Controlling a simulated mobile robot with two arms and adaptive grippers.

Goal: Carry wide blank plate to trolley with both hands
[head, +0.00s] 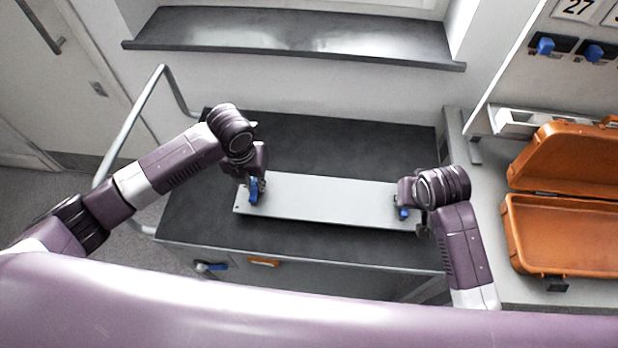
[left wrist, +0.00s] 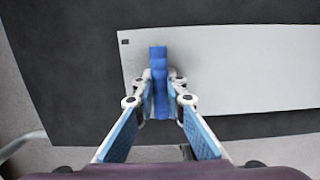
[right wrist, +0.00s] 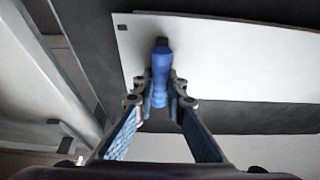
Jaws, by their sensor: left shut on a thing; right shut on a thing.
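The wide blank plate (head: 325,198) is a long pale grey sheet with a blue handle near each end. It lies level over the dark top of the trolley (head: 340,148); I cannot tell whether it touches the top. My left gripper (head: 256,188) is shut on the left blue handle, which shows in the left wrist view (left wrist: 159,80). My right gripper (head: 405,206) is shut on the right blue handle, which shows in the right wrist view (right wrist: 160,75). The fingers partly hide both handles.
The trolley has a metal push rail (head: 130,125) at its left. A worktop with an open orange case (head: 562,240) stands at the right. A dark window sill (head: 300,35) runs behind. Bare trolley top shows behind the plate.

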